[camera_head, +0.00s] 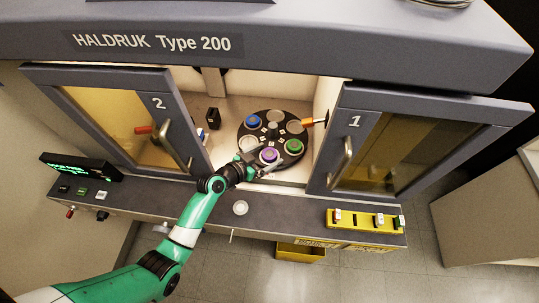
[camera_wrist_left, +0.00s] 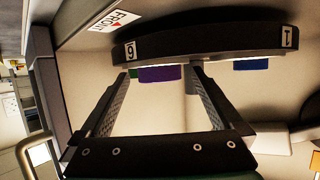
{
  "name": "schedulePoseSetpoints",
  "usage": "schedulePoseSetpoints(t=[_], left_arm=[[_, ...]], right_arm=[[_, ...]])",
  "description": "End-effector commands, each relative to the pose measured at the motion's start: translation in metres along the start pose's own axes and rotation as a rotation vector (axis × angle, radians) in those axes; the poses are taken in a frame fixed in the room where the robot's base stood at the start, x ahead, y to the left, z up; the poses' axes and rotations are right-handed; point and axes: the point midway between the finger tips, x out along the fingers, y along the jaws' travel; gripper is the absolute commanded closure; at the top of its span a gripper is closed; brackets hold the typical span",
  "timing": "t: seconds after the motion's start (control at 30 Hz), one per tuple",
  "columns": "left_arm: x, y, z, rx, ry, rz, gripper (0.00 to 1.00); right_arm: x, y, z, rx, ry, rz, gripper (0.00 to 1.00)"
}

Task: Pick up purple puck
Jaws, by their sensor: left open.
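The purple puck (camera_head: 269,155) sits at the near edge of the black round turntable (camera_head: 275,136) inside the machine. My left gripper (camera_head: 262,163) is open and reaches in through the opening, with its fingers close to the purple puck. In the left wrist view the purple puck (camera_wrist_left: 160,74) appears between the two finger tips, under the dark disc (camera_wrist_left: 205,42) in that tilted picture. I cannot tell whether the fingers touch it. My right gripper is not in view.
A blue puck (camera_head: 252,121) and a green puck (camera_head: 294,146) share the turntable. Door 2 (camera_head: 120,118) and door 1 (camera_head: 385,150) stand open either side. A pale round piece (camera_head: 240,208) lies on the front ledge, and a yellow rack (camera_head: 365,221) stands at its right.

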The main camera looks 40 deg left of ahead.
Motion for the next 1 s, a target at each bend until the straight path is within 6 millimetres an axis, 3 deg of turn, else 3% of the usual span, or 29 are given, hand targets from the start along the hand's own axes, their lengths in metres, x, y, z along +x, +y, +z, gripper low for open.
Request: schedulePoseSetpoints(t=[0.07,0.57,0.87,1.0], left_arm=[[0.0,0.0,0.0,0.0,0.0,0.0,0.01],[-0.001,0.0,0.0,-0.001,-0.001,0.0,0.91],[-0.002,0.0,-0.003,0.0,0.0,0.0,0.91],[-0.007,0.0,-0.016,0.001,0.002,0.0,0.91]], right_arm=[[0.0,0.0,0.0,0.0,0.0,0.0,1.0],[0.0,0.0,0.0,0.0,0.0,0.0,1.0],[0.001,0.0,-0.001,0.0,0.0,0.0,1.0],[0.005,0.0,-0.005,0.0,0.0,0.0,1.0]])
